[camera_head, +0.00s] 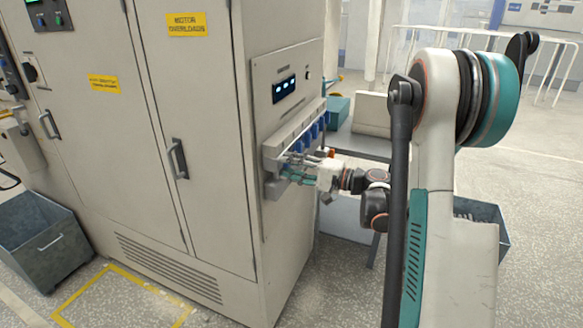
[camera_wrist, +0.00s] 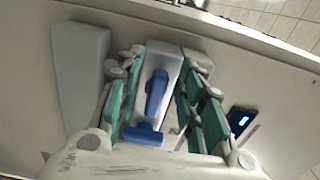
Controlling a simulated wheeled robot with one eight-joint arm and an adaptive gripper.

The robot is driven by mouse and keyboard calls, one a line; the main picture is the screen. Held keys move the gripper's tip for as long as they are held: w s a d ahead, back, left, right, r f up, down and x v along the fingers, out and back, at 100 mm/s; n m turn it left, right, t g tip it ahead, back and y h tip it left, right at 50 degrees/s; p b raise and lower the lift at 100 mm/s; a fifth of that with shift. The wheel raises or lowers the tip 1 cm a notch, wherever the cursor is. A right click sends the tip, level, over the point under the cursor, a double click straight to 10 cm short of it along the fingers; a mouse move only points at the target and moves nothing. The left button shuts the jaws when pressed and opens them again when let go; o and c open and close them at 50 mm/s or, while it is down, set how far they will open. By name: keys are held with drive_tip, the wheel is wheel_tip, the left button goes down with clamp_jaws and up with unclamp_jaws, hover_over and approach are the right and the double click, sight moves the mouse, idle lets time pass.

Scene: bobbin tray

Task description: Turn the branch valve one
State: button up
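A row of blue valve handles (camera_head: 314,131) is on a grey manifold (camera_head: 297,133) on the side of the cabinet. My gripper (camera_head: 283,170) is at the near end of this row, and its fingers hide part of that end. In the wrist view, my gripper (camera_wrist: 166,57) is open. One blue valve handle (camera_wrist: 156,93) on a pale block lies between its teal fingers, with gaps on both sides. I cannot see a label that tells which branch valve this is.
A panel with a lit display (camera_head: 284,88) is above the manifold; a lit display also shows in the wrist view (camera_wrist: 241,121). A bench (camera_head: 357,142) with a teal box (camera_head: 338,110) stands behind. A grey bin (camera_head: 42,240) is on the floor at left.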

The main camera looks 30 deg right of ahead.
drive_tip(key=v, duration=1.2)
idle(0.4)
